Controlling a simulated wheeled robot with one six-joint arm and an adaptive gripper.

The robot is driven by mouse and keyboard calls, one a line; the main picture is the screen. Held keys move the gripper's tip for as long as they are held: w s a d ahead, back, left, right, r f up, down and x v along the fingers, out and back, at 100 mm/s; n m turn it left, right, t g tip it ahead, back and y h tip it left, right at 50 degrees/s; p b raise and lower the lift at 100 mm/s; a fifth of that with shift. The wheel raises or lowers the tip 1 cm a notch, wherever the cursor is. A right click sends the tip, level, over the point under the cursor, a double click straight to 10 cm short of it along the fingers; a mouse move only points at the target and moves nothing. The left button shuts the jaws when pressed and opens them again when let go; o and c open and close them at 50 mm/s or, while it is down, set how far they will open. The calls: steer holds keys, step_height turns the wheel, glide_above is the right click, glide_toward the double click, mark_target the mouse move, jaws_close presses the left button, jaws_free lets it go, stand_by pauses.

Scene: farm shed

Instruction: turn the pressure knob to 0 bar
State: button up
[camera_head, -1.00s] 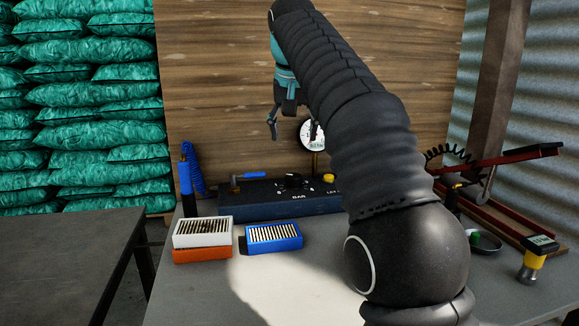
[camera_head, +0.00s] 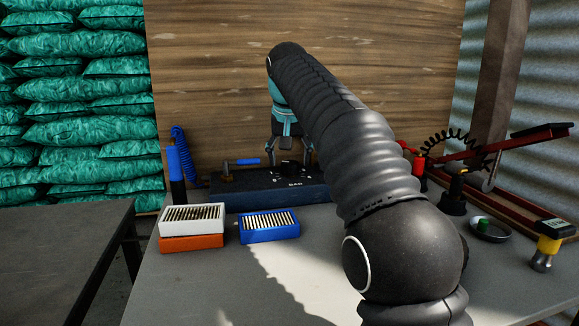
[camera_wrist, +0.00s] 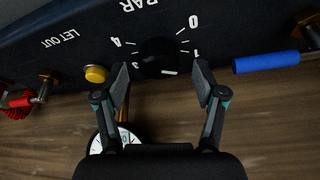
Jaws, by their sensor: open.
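The pressure knob (camera_wrist: 158,56) is black and sits on the dark blue control box (camera_wrist: 60,45), with 0, 1, 3 and 4 printed around it. A small white mark shows at its lower edge, between the 1 and the 3; I cannot tell whether it is the pointer. In the head view the knob (camera_head: 289,168) is on top of the box (camera_head: 240,199). My gripper (camera_wrist: 160,78) is open and pointed at the knob, with one finger to each side. In the head view my gripper (camera_head: 292,156) is right above the knob. Contact is not clear.
A round gauge (camera_wrist: 128,138) is partly behind my gripper. A yellow button (camera_wrist: 95,74) and a blue-handled valve (camera_wrist: 265,62) flank the knob. On the bench are a blue tray (camera_head: 269,238) and a white-and-orange filter (camera_head: 192,240). A wooden wall (camera_head: 210,80) stands behind.

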steer(key=shift+w+f, duration=0.25)
steer(key=shift+f, duration=0.3)
steer(key=c, duration=1.1)
steer(key=shift+c, duration=0.2)
